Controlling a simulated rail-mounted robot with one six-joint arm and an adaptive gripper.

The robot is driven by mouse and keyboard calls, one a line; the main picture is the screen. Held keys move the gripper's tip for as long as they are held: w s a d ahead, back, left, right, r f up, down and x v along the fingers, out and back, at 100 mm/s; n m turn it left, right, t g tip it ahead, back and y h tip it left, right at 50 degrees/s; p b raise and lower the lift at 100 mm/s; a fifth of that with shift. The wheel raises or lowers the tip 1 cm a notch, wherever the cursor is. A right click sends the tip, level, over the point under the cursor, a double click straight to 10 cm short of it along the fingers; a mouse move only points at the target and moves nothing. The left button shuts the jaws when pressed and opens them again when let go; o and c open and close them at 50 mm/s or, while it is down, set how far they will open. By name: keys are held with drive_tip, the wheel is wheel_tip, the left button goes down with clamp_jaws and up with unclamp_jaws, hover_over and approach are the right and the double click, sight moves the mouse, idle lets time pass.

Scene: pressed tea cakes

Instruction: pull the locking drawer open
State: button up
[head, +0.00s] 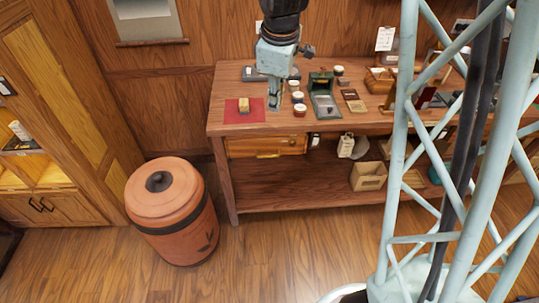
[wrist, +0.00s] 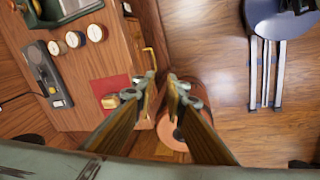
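The drawer (head: 262,146) is under the left part of the table top, with a light wooden front. It looks shut in the head view. Its yellow bar handle (wrist: 151,60) shows beyond the table edge in the wrist view. My gripper (head: 273,106) hangs over the table top's front part, above and behind the drawer front, in the head view. In the wrist view my gripper (wrist: 164,78) has its two fingertips apart with nothing between them. The fingertips lie near the handle in the picture; the distance to it is unclear. No lock is clearly visible.
The table (head: 226,90) holds a red mat (head: 232,117) with a small yellow block (head: 243,105), several round tins and a green box (head: 323,98). A terracotta bin (head: 170,215) stands left of the table. A crate (head: 368,176) is on the lower shelf. The floor (head: 270,255) in front is clear.

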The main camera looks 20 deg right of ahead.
drive_tip(key=w+f+n+b, duration=0.1)
drive_tip(key=w+f, duration=0.2)
drive_tip(key=f, duration=0.4)
drive_tip(key=w+d+f+n+b, duration=0.1)
drive_tip(key=w+f+n, duration=0.1)
drive_tip(key=f, duration=0.5)
drive_tip(key=w+f+n+b, duration=0.1)
drive_tip(key=w+f, duration=0.3)
drive_tip(key=f, duration=0.4)
drive_tip(key=shift+d, duration=0.15)
drive_tip(key=shift+f+g, duration=0.2)
drive_tip(key=shift+g, duration=0.1)
drive_tip(key=b, duration=0.3)
hover_over(270, 154)
drive_tip(key=s+a, duration=0.2)
drive_tip(key=s, duration=0.2)
drive_tip(key=shift+w+d+f, duration=0.1)
drive_tip(key=shift+d+f, duration=0.05)
drive_tip(key=shift+f, duration=3.2)
drive_tip(key=shift+w+d+f, duration=0.1)
drive_tip(key=shift+f, duration=3.2)
drive_tip(key=shift+s, duration=0.1)
clamp_jaws()
drive_tip(key=shift+s+f, duration=0.1)
drive_tip(key=shift+s, duration=0.05)
